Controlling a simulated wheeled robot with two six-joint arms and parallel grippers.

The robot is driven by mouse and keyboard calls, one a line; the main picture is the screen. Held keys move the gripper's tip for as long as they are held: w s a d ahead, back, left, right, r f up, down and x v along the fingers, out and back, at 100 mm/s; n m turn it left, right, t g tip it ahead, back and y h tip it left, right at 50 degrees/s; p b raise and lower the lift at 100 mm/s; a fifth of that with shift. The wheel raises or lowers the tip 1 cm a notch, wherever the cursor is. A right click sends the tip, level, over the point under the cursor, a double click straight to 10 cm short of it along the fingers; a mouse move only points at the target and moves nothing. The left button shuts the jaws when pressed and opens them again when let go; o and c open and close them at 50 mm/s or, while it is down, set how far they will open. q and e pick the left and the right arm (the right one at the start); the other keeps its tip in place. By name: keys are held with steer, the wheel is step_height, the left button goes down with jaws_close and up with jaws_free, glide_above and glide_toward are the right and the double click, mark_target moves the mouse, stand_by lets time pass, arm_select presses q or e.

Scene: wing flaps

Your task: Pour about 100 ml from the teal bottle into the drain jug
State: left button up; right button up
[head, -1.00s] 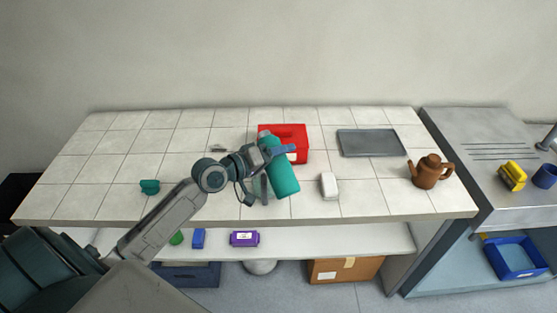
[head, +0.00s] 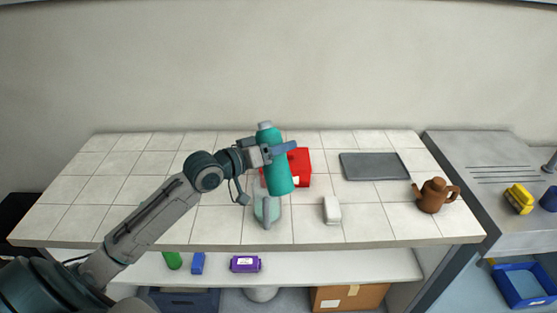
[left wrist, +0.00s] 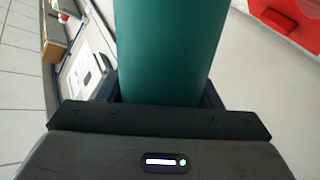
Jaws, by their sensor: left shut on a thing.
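The teal bottle (head: 279,178) is in my left gripper (head: 277,150), whose jaws are shut around its middle. It is nearly upright, with its grey top (head: 264,126) up and leaning slightly left in the head view. In the left wrist view the teal body (left wrist: 168,50) fills the space between the jaws. A clear, greenish jug (head: 267,211) with a grey upright handle stands on the tiled counter, just below and left of the bottle in the head view. The bottle hides part of it. I cannot tell how much is in the jug. My right gripper is out of view.
A red box (head: 300,165) stands just behind the bottle. A white block (head: 332,210), a grey tray (head: 375,166) and a brown teapot (head: 433,196) are to the right. Small items, including a purple box (head: 245,264), lie on the lower shelf.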

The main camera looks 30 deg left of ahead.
arm_select(q)
steer(key=shift+w+a+r+m, duration=0.15)
steer(key=shift+r+m, duration=0.15)
steer(key=shift+r, duration=0.6)
steer(key=f+b, duration=0.1)
steer(key=b, duration=0.1)
steer(key=f+m+b, duration=0.1)
steer(key=b, duration=0.1)
steer(key=a+f+m+b, duration=0.1)
steer(key=b, duration=0.1)
steer(key=shift+w+f+t, duration=0.3)
steer(key=shift+w+f, duration=0.1)
steer(key=a+m+y+b, duration=0.1)
steer(key=w+a+m+t+b, duration=0.1)
steer(key=shift+w+f+m+y, duration=0.1)
steer(key=shift+f+m+y, duration=0.1)
steer(key=shift+m+y, duration=0.15)
